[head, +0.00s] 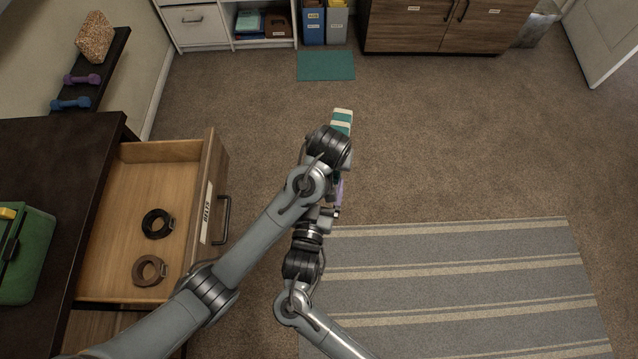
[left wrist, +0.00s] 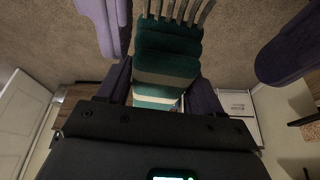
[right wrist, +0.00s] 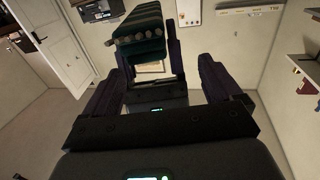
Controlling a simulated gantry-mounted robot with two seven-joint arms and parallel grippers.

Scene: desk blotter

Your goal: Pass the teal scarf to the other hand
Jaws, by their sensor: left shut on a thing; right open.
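The teal scarf (head: 342,122), folded with cream stripes, shows past my left wrist in the head view; the arm hides the rest. In the left wrist view, the scarf (left wrist: 167,62) is between the dark fingers of my left gripper (left wrist: 162,85), shut on it, with its fringed end away from the palm. My right gripper (right wrist: 160,75) is open and empty. Its two purple fingers stand wide apart, on either side of the fringed end in the left wrist view. In the right wrist view the scarf (right wrist: 140,32) and the left fingers show ahead between and above the right fingers.
An open drawer (head: 125,215) at left holds a black belt (head: 157,224) and a brown belt (head: 149,270). A green box (head: 24,255) is on the dark desk (head: 55,150). A striped rug (head: 470,285) lies at right.

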